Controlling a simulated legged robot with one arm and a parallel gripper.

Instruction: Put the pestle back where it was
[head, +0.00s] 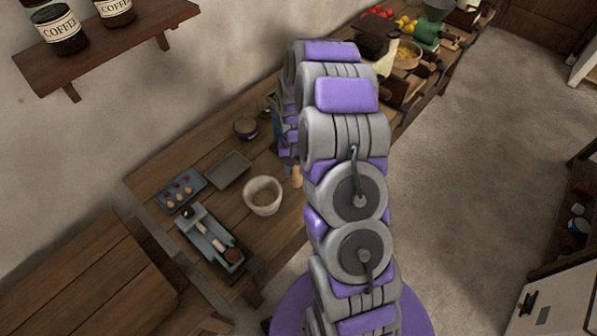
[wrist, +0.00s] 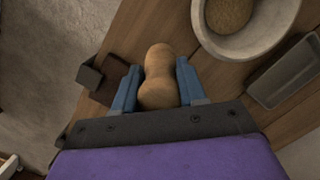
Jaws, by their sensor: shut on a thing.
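The pestle (wrist: 158,66), a light wooden piece with a narrow waist and rounded ends, is between the two blue fingers of my gripper (wrist: 157,70) in the wrist view. My gripper is shut on it. In the head view a small light wooden piece (head: 297,178), seemingly the pestle, shows beside my arm; the arm hides most of the gripper there. A pale stone mortar (head: 262,196) with grainy contents stands just left of it on the wooden table. The mortar also shows at the top right of the wrist view (wrist: 250,47), apart from the pestle.
A grey rectangular tray (head: 228,170), a tray with several round items (head: 180,190) and a long blue-grey tray with a tool (head: 208,238) are on the table. A small dark pot (head: 245,128) stands near the wall. A dark brown block (wrist: 112,78) lies left of my gripper.

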